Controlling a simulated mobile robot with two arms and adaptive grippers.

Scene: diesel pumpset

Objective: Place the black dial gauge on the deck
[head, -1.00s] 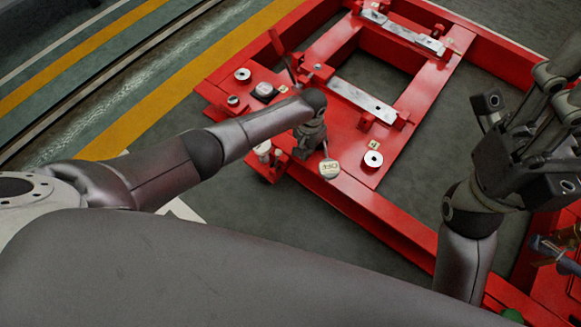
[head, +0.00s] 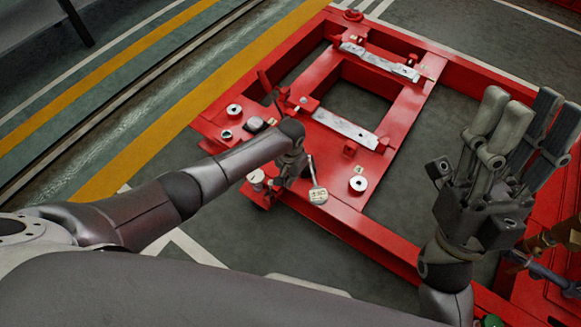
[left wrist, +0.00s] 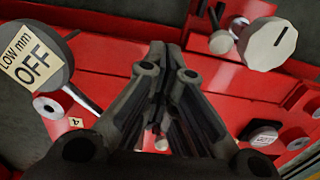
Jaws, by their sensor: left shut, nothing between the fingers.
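A small black block-like item with a pale top (head: 254,124) sits on the red deck (head: 330,172), left of my left forearm's end. My left gripper (head: 290,177) points down at the deck's near-left corner, shut and empty. My right gripper (head: 525,112) is raised at the right, its fingers spread.
Silver discs (head: 358,184) and a white knob (left wrist: 268,43) stand near my left gripper. Grey metal strips (head: 345,128) cross the frame, which has large openings. Another red structure (head: 560,190) is at far right. Floor left of the deck is clear.

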